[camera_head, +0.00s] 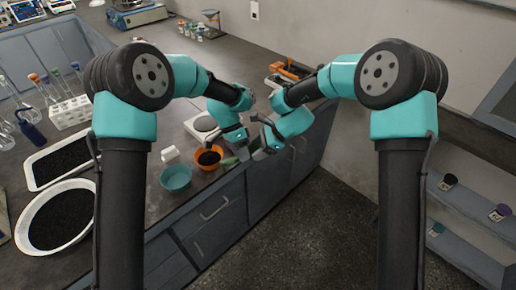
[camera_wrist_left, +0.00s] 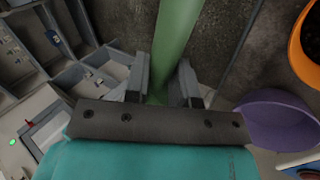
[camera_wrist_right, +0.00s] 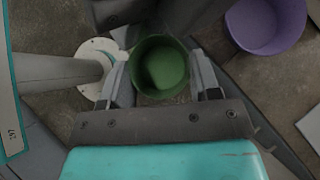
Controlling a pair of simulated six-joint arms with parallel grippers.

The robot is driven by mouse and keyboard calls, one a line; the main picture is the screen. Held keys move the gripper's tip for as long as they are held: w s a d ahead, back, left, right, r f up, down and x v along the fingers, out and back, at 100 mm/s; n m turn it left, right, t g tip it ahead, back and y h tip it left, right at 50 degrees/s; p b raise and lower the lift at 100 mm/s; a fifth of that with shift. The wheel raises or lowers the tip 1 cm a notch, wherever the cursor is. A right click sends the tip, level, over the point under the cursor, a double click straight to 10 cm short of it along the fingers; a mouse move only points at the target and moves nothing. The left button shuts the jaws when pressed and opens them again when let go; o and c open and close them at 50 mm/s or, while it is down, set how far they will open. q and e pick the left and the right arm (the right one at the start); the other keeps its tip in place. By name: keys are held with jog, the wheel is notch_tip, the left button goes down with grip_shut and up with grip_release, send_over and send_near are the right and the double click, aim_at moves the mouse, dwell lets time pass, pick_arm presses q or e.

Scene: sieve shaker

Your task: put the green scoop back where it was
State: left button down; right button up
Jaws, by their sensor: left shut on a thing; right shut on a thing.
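The green scoop (camera_head: 229,162) is mostly hidden behind my grippers in the head view, just right of the orange bowl (camera_head: 208,158) of dark grains. My left gripper (camera_wrist_left: 160,88) is shut on its long green handle (camera_wrist_left: 178,40). My right gripper (camera_wrist_right: 165,82) is shut on a round green cup (camera_wrist_right: 162,68), seemingly the scoop's bowl end. The two grippers are close together near the bench's front edge. The place the scoop came from is not clear from these frames.
A teal bowl (camera_head: 176,178) stands left of the orange bowl. A scale (camera_head: 203,126) and a tray with an orange tool (camera_head: 287,70) lie behind. Pans of dark grains (camera_head: 60,216) and flasks are at left. Open floor lies right of the bench.

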pick_arm(q)
jog(key=c, duration=0.9)
grip_release()
jog(key=shift+o, duration=0.2)
jog(key=v, duration=1.2)
jog(key=shift+s, duration=0.1)
